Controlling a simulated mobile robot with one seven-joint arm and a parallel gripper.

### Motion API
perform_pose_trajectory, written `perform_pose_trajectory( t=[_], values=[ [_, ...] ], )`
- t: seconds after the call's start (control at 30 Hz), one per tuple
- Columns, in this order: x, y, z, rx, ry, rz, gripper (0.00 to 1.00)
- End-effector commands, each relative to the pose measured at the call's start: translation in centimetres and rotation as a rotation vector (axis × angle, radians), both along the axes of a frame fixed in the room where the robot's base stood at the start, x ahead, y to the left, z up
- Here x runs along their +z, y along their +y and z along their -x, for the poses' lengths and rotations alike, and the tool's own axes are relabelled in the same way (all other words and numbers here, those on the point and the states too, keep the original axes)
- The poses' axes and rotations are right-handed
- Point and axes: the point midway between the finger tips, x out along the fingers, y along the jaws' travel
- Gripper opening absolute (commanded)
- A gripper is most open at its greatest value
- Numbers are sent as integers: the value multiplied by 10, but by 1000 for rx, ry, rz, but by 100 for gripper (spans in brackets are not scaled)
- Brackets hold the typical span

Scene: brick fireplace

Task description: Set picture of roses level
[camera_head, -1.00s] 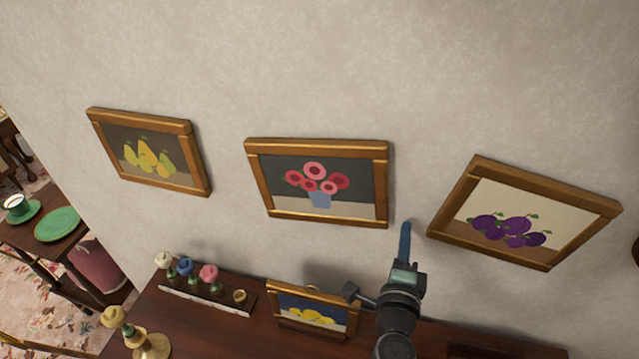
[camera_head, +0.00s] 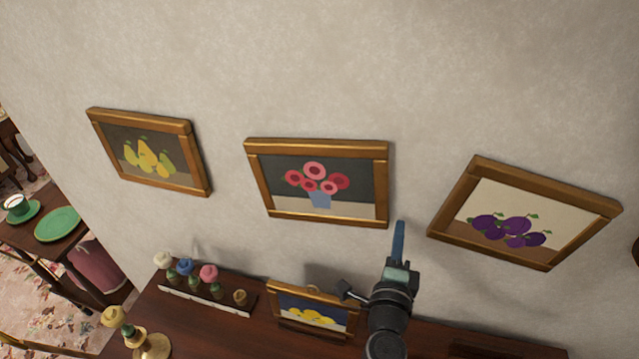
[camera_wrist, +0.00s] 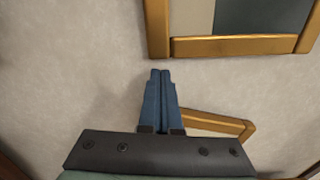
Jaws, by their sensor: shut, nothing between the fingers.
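The picture of roses (camera_head: 318,218) hangs in the middle of the wall in the head view. It has a gold-brown wooden frame and shows pink and red flowers in a blue vase. It looks close to level. My gripper (camera_head: 399,224) is shut and empty, its blue fingers pointing up, just below and right of the frame's lower right corner. In the wrist view my gripper (camera_wrist: 161,72) is near a gold frame (camera_wrist: 235,47) at the upper right, which seems to be the roses picture. A gap of wall shows between them.
A pears picture (camera_head: 150,155) hangs at left and a tilted plums picture (camera_head: 525,215) at right.

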Motion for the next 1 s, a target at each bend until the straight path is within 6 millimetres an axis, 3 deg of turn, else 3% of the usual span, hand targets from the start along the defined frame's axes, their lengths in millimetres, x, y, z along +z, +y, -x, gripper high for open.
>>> perform_pose_trajectory(
  t=[1.0],
  values=[
    [0,12,-3,1,-1,0,0]
  ],
)
